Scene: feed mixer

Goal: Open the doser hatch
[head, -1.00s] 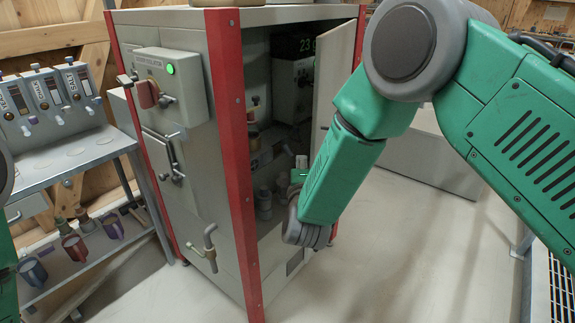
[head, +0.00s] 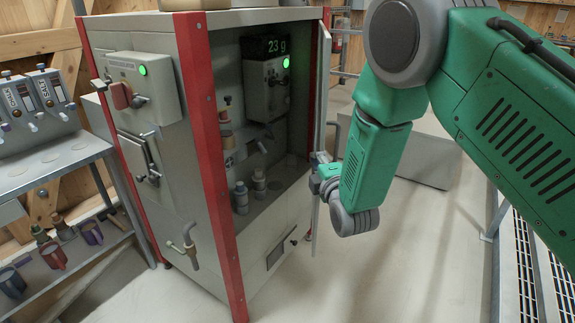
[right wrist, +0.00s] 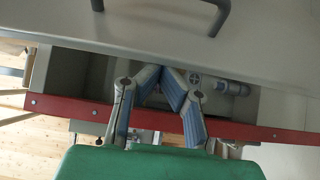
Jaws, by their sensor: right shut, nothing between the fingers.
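A grey cabinet with red corner posts (head: 210,150) stands in the head view. Its door (head: 321,90) is swung outward and seen nearly edge-on at the right, so the interior shows. I cannot tell for sure that this door is the doser hatch. My right gripper (head: 322,180) is at the door's edge, partly hidden behind my wrist. In the right wrist view my right gripper (right wrist: 170,78) is shut and empty, its fingertips beside a grey panel (right wrist: 150,30) with a dark handle (right wrist: 221,8). Contact is unclear. My left gripper is not in view.
The cabinet's left side carries a red-knobbed control box (head: 122,92), a latched panel (head: 139,158) and a pipe (head: 187,243). A bench (head: 50,165) stands left. Floor is clear in front.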

